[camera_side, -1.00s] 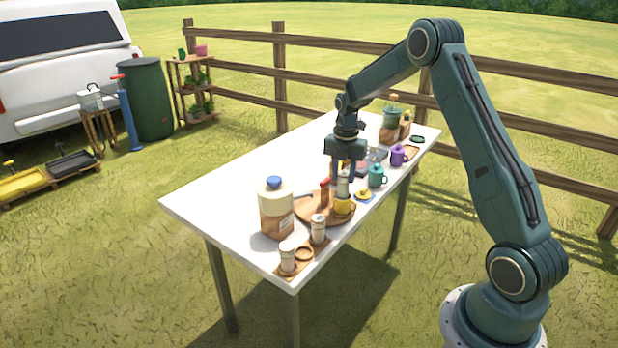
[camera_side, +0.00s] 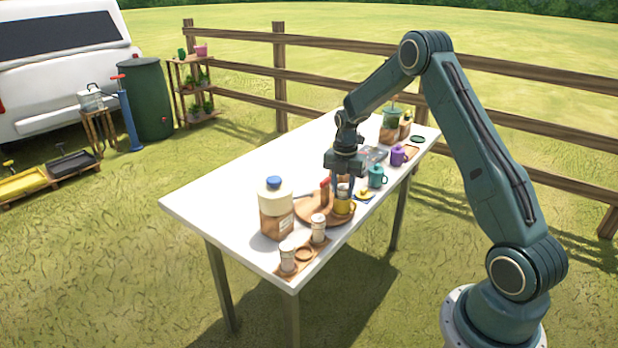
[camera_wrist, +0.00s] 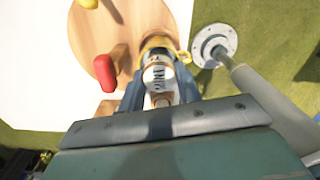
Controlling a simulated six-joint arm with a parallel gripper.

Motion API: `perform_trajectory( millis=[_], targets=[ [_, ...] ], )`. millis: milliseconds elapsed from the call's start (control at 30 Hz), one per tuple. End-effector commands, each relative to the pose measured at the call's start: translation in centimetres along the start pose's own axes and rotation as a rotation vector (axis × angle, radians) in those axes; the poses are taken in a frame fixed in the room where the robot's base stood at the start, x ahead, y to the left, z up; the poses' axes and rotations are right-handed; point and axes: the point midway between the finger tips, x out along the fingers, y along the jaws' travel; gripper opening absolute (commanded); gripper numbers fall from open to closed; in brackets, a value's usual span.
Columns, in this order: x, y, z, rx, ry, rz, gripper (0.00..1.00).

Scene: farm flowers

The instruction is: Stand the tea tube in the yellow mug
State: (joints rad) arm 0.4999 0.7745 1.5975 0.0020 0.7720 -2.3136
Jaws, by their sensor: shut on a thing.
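My gripper (camera_side: 343,190) is shut on the tea tube (camera_wrist: 158,74), a pale cylinder with a dark and gold band. The tube stands roughly upright between the fingers, directly over the yellow mug (camera_side: 343,207). Its lower end appears to be inside the mug's rim, but the mug wall hides how deep. In the wrist view the mug's yellow rim (camera_wrist: 157,42) and handle (camera_wrist: 184,56) show just beyond the tube. The mug stands upright on the round wooden board (camera_side: 308,210), near its right edge.
A red-topped item (camera_side: 325,188) stands on the board just left of my gripper. A large blue-lidded jar (camera_side: 275,208) and several pale canisters (camera_side: 318,228) stand nearer the front. A teal mug (camera_side: 376,176) and a purple mug (camera_side: 398,155) are behind right. The table's left side is clear.

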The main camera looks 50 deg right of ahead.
Motion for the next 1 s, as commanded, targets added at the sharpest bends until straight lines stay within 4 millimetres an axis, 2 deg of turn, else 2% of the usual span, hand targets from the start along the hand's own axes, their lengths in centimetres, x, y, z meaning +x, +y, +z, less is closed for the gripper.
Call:
perform_trajectory(
  millis=[233,267,367,767,1000],
  targets=[
    [0.6,0.0,0.0,0.0,0.001,-0.001,0.0],
    [0.6,0.0,0.0,0.0,0.001,-0.001,0.35],
    [0.6,0.0,0.0,0.0,0.001,-0.001,0.55],
    [0.3,0.0,0.0,0.0,0.0,0.0,0.55],
    [-1.4,0.0,0.0,0.0,-0.001,0.001,0.55]
  ],
)
